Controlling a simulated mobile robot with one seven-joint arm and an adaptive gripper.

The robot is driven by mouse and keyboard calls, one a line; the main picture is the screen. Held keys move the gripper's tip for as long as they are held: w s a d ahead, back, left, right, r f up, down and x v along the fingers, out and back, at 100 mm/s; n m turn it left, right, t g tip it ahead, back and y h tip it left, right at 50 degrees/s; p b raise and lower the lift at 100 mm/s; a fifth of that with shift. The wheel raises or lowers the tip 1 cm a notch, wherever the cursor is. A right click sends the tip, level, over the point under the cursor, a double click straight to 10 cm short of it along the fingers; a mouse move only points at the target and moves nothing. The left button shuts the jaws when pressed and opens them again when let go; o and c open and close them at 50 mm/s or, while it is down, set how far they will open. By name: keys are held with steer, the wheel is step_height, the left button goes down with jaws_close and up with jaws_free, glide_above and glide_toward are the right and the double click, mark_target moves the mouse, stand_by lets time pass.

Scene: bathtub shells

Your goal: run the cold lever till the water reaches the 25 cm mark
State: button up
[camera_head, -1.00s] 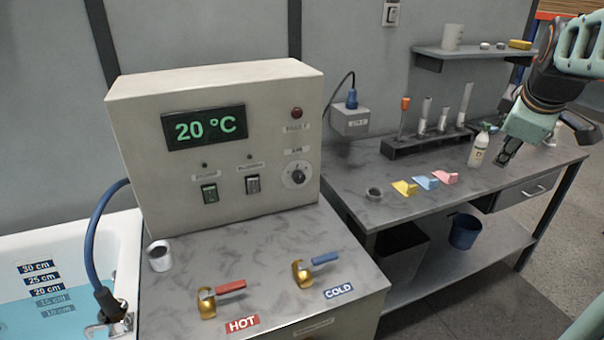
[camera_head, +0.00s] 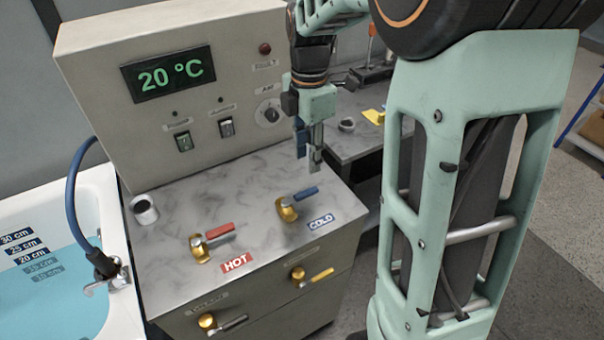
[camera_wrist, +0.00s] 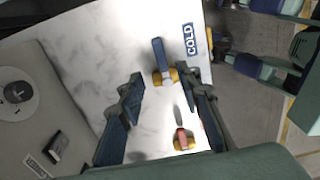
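The cold lever, a blue handle (camera_head: 306,193) on a brass valve, sits on the marbled counter beside the COLD label (camera_head: 320,221). My gripper (camera_head: 313,166) hangs just above and behind it, apart from it. In the wrist view my open, empty fingers (camera_wrist: 162,78) frame the cold valve, with the blue handle (camera_wrist: 158,48) pointing up the picture. The tub water (camera_head: 60,295) stands near the lower edge of the 20 cm mark (camera_head: 33,256). The 25 cm mark (camera_head: 23,246) is above the water; the 15 and 10 cm marks are under it.
The red hot lever (camera_head: 219,231) lies left of the cold one; its valve shows in the wrist view (camera_wrist: 183,142). The panel display (camera_head: 168,75) reads 20 °C. Two more valves are on the front face.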

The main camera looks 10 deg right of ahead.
mark_target(308, 191)
step_height(308, 191, down, 10)
steer(key=shift+d+f, duration=0.1)
steer(key=shift+f, duration=0.05)
stand_by(0.3)
jaws_close()
